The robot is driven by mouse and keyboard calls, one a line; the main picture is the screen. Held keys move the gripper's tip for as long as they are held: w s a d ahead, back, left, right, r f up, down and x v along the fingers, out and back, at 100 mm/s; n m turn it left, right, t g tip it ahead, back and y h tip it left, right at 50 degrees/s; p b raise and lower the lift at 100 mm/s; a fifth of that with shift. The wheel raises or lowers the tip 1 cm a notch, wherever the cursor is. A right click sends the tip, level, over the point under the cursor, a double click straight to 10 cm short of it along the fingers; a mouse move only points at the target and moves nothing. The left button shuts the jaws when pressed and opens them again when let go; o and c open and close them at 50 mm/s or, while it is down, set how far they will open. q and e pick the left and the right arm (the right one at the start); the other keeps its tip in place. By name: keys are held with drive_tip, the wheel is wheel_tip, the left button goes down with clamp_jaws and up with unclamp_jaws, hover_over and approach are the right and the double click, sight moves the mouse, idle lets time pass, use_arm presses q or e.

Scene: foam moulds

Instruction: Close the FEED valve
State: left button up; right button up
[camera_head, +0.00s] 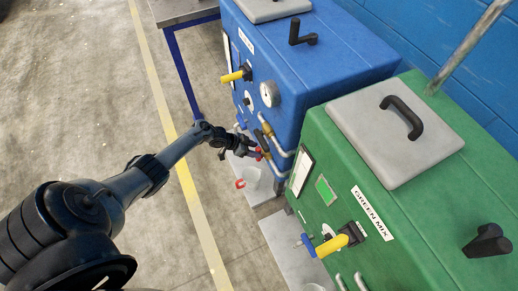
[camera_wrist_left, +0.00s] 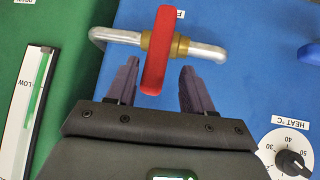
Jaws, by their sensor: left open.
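A red valve handle (camera_wrist_left: 160,45) sits on a brass fitting (camera_wrist_left: 179,46) in a silver pipe (camera_wrist_left: 122,37) on the blue machine, in the left wrist view. The handle lies crosswise to the pipe. A white label (camera_wrist_left: 180,14) beside it shows an F; the rest is cut off. My left gripper (camera_wrist_left: 158,80) is open, one finger on each side of the handle's near end, with visible gaps. In the head view my left gripper (camera_head: 250,150) is at the pipes low on the blue machine (camera_head: 315,75); red shows at its tips. My right gripper is not in view.
The green machine (camera_head: 340,170) stands close on the right, with a yellow lever (camera_head: 333,245). Another yellow lever (camera_head: 233,76) and a gauge (camera_head: 268,94) are on the blue machine. A dial (camera_wrist_left: 290,161) is right of the gripper. Open floor (camera_head: 90,90) lies left.

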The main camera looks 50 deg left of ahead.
use_arm(q)
drive_tip(key=p+v, duration=0.2)
drive_tip(key=v, duration=0.4)
drive_tip(key=shift+s+p, duration=0.15)
drive_tip(key=shift+p, duration=0.2)
drive_tip(key=shift+a, duration=0.1)
